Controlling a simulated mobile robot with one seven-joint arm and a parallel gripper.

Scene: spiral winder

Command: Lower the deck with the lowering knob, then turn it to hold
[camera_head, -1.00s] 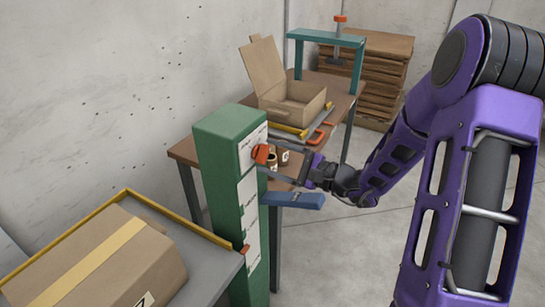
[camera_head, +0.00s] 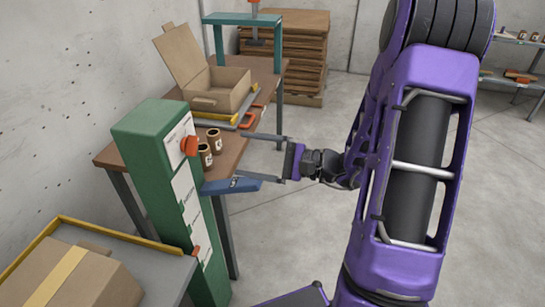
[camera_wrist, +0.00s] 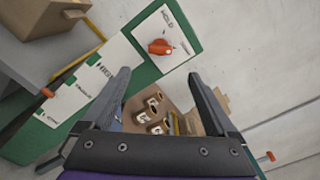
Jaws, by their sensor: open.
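The orange knob (camera_head: 189,146) sits high on the front face of the green column (camera_head: 150,150). In the wrist view the knob (camera_wrist: 160,46) is on a white plate, with a word that looks like HOLD beside it. The deck (camera_head: 160,268) is a grey platform with a yellow rim, at the column's lower left, and carries a cardboard box (camera_head: 75,280). A small orange pointer (camera_head: 195,250) is at the deck's edge against the column. My gripper (camera_head: 240,158) is open and empty, to the right of the knob and apart from it.
Behind, a wooden table (camera_head: 115,157) holds brown jars (camera_head: 210,148), an open carton (camera_head: 215,92) and a teal press frame (camera_head: 240,20). Floor to the right is clear.

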